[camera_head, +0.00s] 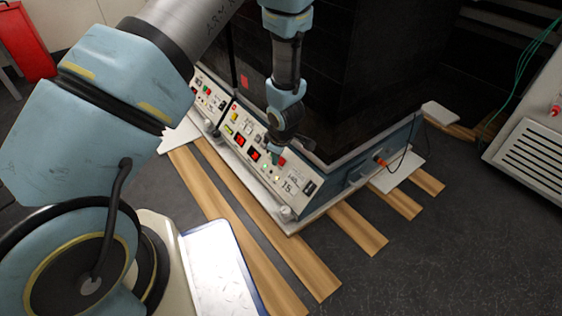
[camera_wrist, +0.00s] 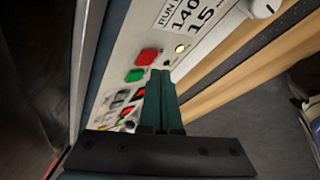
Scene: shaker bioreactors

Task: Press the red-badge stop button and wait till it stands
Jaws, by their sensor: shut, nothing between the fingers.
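The shaker's control panel (camera_head: 262,165) faces me, with displays and buttons. In the wrist view a red square button (camera_wrist: 147,57) sits beside a green square button (camera_wrist: 134,76). My gripper (camera_wrist: 160,73) is shut, its dark green fingers together and empty. Its tips lie right beside the red and green buttons in the picture; I cannot tell whether they touch the panel. In the head view my gripper (camera_head: 272,148) is over the panel's right part and hides some of it. An amber light (camera_wrist: 180,48) glows near the red button. A label (camera_wrist: 190,14) reads RUN, 140 and 15.
A second panel (camera_head: 208,93) with red and green buttons adjoins at the left. A white knob (camera_wrist: 262,8) stands out at the panel's end. Wooden slats (camera_head: 355,228) lie under the machine. A vented white unit (camera_head: 535,150) stands at right.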

